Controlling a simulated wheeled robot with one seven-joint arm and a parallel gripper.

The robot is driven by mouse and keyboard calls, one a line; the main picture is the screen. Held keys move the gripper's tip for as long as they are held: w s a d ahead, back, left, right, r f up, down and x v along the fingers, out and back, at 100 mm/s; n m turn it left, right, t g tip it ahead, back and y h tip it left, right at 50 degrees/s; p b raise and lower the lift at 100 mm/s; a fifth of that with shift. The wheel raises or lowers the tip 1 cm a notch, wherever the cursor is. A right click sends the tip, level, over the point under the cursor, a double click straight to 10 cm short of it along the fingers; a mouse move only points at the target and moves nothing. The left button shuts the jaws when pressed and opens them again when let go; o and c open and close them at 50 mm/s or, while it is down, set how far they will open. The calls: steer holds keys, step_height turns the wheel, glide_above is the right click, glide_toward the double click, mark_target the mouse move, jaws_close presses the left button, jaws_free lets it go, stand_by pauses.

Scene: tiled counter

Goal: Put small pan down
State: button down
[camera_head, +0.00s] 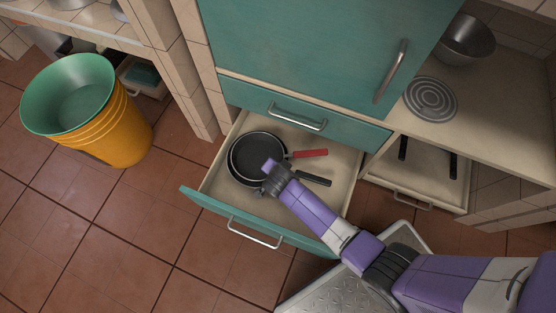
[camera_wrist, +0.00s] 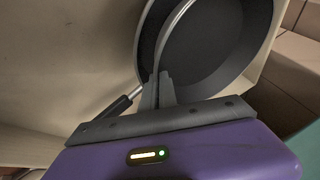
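Two dark round pans lie nested in an open drawer in the head view. The small pan (camera_head: 252,150) sits inside the larger pan (camera_head: 231,168). One red handle and one black handle point right; which belongs to which pan is hard to tell. My gripper (camera_head: 266,178) is low over the drawer at the pans' near edge and hides part of them. In the wrist view, the fingers of my gripper (camera_wrist: 160,92) are close together at a thin curved pan rim (camera_wrist: 168,38) and appear shut on it. A black handle (camera_wrist: 115,107) shows left of the fingers.
The open drawer (camera_head: 215,185) has a teal front with a metal handle (camera_head: 254,233). A teal cabinet (camera_head: 310,45) stands above it. A lower shelf (camera_head: 415,180) and a counter with a hob plate (camera_head: 430,98) are at right. A yellow bucket (camera_head: 110,125) stands left on open floor.

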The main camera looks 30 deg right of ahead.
steer(key=shift+w+f, duration=0.2)
steer(key=shift+w, duration=0.1)
steer(key=shift+f+b, duration=0.35)
steer(key=c, duration=1.9)
jaws_free()
steer(key=shift+c, duration=0.2)
steer(key=shift+s, duration=0.1)
steer(key=shift+r, duration=0.1)
steer(key=shift+r+p, duration=0.25)
steer(key=shift+p, duration=0.1)
steer(key=p+v, duration=0.6)
steer(key=v, duration=0.6)
steer(key=shift+s+d, duration=0.1)
steer(key=shift+s, duration=0.05)
